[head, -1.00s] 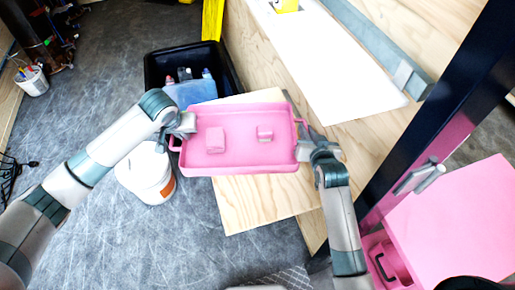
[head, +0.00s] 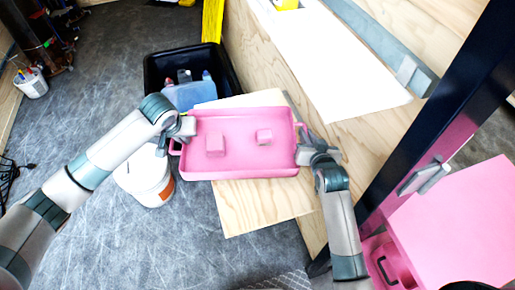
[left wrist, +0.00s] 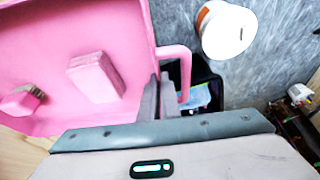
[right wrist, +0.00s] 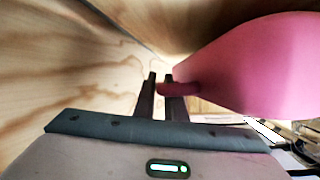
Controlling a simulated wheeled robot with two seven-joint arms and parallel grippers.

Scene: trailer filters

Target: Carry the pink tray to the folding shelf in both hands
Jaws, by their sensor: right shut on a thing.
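The pink tray (head: 240,165) holds two pink blocks, one left (head: 215,146) and one right (head: 264,137). It lies over a light plywood panel (head: 262,208), which looks like the folding shelf; I cannot tell whether they touch. My left gripper (head: 183,127) is at the tray's left handle (head: 176,146). In the left wrist view its fingers (left wrist: 160,98) stand close beside the handle bar (left wrist: 185,72), and their grip is unclear. My right gripper (head: 304,140) is at the right end. In the right wrist view its fingers (right wrist: 160,90) are shut on the pink handle (right wrist: 186,88).
A black bin (head: 152,72) with bottles stands behind the tray. A white bucket (head: 145,178) stands on the floor at left. A plywood wall and white board (head: 330,65) are behind right. A dark post (head: 420,130) and pink cabinet (head: 455,225) stand at right. Floor at left is mostly clear.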

